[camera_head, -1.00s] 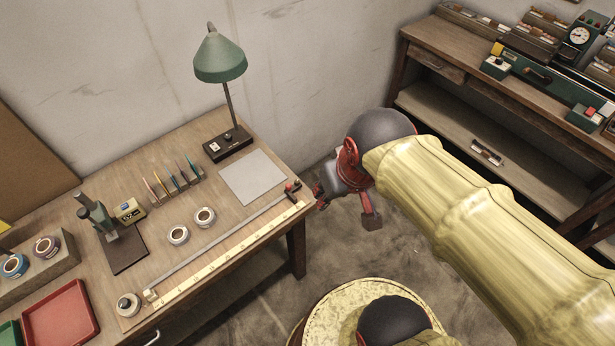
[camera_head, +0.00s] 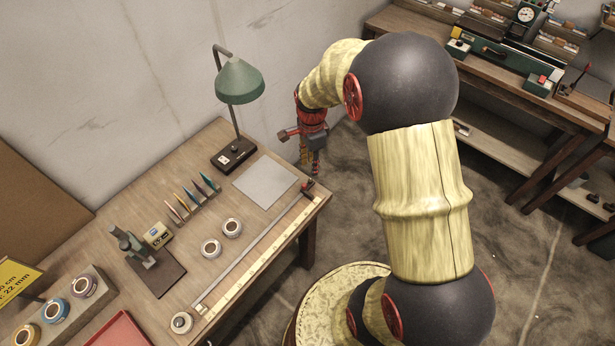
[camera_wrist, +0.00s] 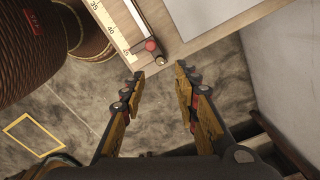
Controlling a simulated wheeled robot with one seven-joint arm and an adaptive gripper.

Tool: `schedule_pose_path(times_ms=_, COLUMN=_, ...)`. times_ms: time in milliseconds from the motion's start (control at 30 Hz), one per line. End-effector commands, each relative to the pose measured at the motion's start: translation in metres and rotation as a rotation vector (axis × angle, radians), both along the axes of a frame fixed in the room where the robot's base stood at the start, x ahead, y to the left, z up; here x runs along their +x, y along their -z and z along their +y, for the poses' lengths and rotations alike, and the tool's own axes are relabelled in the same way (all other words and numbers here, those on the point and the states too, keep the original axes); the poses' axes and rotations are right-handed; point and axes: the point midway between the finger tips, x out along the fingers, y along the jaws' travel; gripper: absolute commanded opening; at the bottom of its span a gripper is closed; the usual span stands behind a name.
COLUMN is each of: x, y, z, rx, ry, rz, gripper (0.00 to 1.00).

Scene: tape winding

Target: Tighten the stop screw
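The stop with its red screw knob (camera_wrist: 151,45) sits at the right-hand end of the marked rule (camera_wrist: 108,28), near the bench corner. In the head view the same stop (camera_head: 308,184) shows small and dark, with red on it, at the rule's end. My gripper (camera_wrist: 160,74) is open and empty, its two fingers spread apart. In the wrist view the fingertips lie just below the stop and are apart from it. In the head view my gripper (camera_head: 309,166) points down over the bench's right end, close to the stop.
A green lamp (camera_head: 240,82) stands behind a grey sheet (camera_head: 266,181) on the bench. A shelf table (camera_head: 490,65) is at the back right. Open floor lies beyond the bench edge.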

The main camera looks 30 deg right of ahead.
Motion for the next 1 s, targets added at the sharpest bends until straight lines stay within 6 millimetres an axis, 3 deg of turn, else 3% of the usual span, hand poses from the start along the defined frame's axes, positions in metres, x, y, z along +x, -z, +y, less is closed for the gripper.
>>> schedule_pose_path(times_ms=167, x=0.000, y=0.013, z=0.000, rx=0.000, ry=0.023, rz=0.001, gripper=0.31)
schedule_pose_path(times_ms=600, x=0.000, y=0.071, z=0.000, rx=0.000, ry=0.020, rz=-0.001, gripper=0.31)
schedule_pose_path(times_ms=1000, x=0.000, y=0.077, z=0.001, rx=0.000, ry=0.019, rz=-0.001, gripper=0.30)
